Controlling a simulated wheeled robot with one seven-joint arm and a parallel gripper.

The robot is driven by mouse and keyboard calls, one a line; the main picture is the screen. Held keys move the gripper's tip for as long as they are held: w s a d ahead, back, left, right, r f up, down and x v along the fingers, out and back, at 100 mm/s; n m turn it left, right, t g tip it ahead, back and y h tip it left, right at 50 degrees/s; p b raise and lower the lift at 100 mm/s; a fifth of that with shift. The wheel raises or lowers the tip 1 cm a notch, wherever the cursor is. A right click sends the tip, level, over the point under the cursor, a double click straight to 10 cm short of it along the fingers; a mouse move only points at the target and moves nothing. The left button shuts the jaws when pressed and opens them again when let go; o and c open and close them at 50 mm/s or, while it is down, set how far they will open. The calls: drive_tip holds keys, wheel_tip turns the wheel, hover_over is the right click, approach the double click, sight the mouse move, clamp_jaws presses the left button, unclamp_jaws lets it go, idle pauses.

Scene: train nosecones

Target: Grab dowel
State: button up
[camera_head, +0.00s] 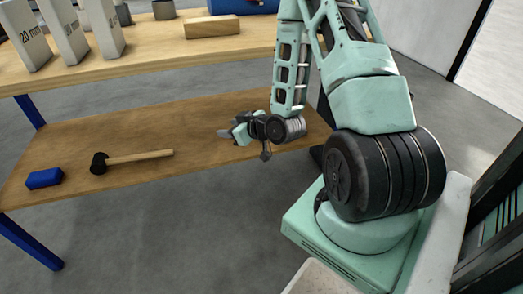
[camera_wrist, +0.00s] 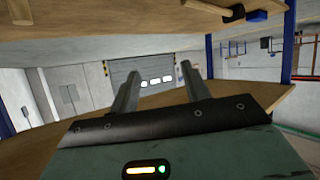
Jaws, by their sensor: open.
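A short light wooden bar (camera_head: 212,27) lies on the upper tabletop, and a mallet with a wooden handle (camera_head: 140,156) lies on the lower shelf. My gripper (camera_head: 226,133) is low over the right part of the lower shelf, to the right of the mallet and apart from it. In the wrist view my two grey fingers (camera_wrist: 159,69) stand apart with nothing between them. That view also shows the mallet (camera_wrist: 233,14) at the top, away from the fingers.
The lower shelf (camera_head: 75,130) is mostly bare, with a blue block (camera_head: 44,178) at its left end. Blue legs (camera_head: 30,240) support the bench.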

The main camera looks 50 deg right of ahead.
drive_tip(key=s+d+f+m+t+h+b, duration=0.4)
drive_tip(key=s+d+f+m+h+b, duration=0.25)
drive_tip(key=s+d+f+b, duration=0.55)
drive_tip(key=shift+n+h, duration=0.25)
drive_tip(key=shift+h, duration=0.2)
drive_tip(key=x, duration=0.9)
drive_tip(key=f+b+x, duration=0.1)
drive_tip(key=x, duration=0.4)
drive_tip(key=shift+f, duration=0.1)
drive_tip(key=shift+b+x, duration=1.15)
drive_tip(key=shift+x, duration=1.85)
drive_tip(key=shift+s+d, duration=0.1)
drive_tip(key=shift+d, duration=0.1)
drive_tip(key=shift+r, duration=0.25)
drive_tip(key=shift+c, duration=0.4)
clamp_jaws()
